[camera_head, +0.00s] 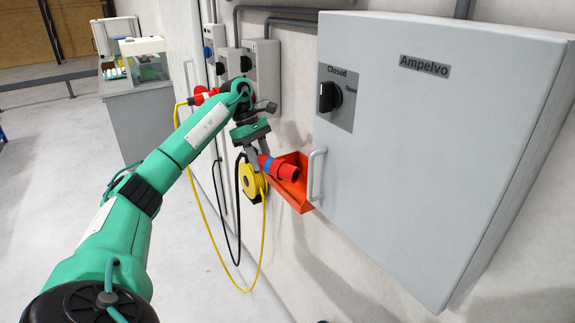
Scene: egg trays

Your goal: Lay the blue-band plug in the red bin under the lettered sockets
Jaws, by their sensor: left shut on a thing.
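My left gripper (258,154) points down and is shut on the red plug with a blue band (284,171). The plug is tilted, with its wide red end toward the right. It overlaps the red bin (300,203) in the view; I cannot tell whether it touches the bin. The bin is fixed low on the wall, left of the big grey cabinet. The sockets (268,62) are on grey boxes on the wall above and left of the bin; their letters are too small to read. My right gripper is not in view.
The grey cabinet (430,130) marked "Ampelvo" juts out right of the bin, with a handle (316,172) close to it. A yellow reel (248,182) hangs just left of the bin. Yellow and black cables loop below my gripper.

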